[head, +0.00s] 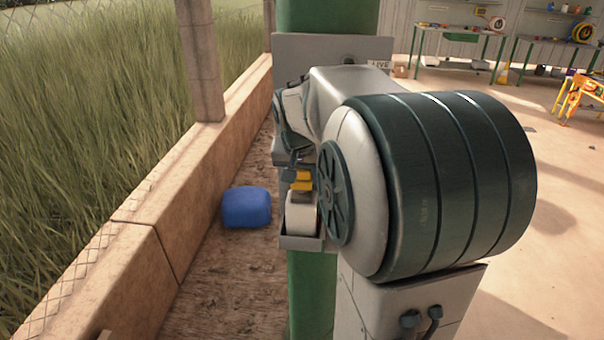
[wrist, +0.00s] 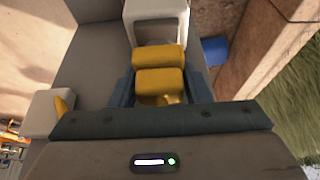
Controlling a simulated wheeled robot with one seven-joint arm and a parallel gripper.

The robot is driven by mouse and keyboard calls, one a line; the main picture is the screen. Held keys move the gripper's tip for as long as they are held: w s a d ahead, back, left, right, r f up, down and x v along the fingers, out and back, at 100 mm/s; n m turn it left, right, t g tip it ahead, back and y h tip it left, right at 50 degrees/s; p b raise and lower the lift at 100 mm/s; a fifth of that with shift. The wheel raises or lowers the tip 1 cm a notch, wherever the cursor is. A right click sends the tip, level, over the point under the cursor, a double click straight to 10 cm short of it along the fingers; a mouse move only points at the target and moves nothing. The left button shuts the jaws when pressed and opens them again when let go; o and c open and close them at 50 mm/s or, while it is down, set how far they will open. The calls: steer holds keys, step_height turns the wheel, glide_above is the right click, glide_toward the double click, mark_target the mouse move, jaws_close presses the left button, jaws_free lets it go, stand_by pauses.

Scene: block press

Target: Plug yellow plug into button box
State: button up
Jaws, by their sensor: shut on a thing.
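My gripper (wrist: 160,88) is shut on the yellow plug (wrist: 158,57), with a dark blue-grey finger on each side of it. In the head view the yellow plug (head: 302,181) shows just left of my arm, at the end of my gripper (head: 297,166). A pale box (head: 301,212) stands right below the plug on a grey ledge; it also shows at the top of the wrist view (wrist: 157,18). I cannot tell whether plug and box touch, or whether this is the button box. My arm hides much of the grey panel (head: 300,47) behind.
The panel is on a green post (head: 312,290). A blue bundle (head: 247,207) lies on the ground to the left, beside a low wall (head: 150,205). Another pale box (wrist: 48,110) with a yellow part is at the wrist view's left. Workbenches (head: 460,28) stand far right.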

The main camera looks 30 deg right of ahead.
steer(key=shift+f+b, duration=0.55)
stand_by(0.4)
steer(key=o, duration=1)
steer(key=b+v, duration=0.1)
steer(key=v, duration=1.3)
steer(key=shift+f, duration=0.1)
steer(key=s+a+f+n+y, duration=0.1)
steer(key=s+a+f+n, duration=0.1)
steer(key=s+f, duration=0.3)
steer(key=s+a+f+n, duration=0.2)
steer(key=s+a+f, duration=0.3)
steer(key=f, duration=0.2)
steer(key=s+a+f+n+y, duration=0.1)
steer(key=s+a+f+n, duration=0.2)
steer(key=s+a+f, duration=0.1)
steer(key=shift+s+f+y, duration=0.15)
steer(key=shift+s+f, duration=0.15)
steer(key=shift+f, duration=0.4)
steer(key=shift+s+f+y, duration=0.15)
steer(key=shift+s+f, duration=0.2)
steer(key=shift+f, duration=0.35)
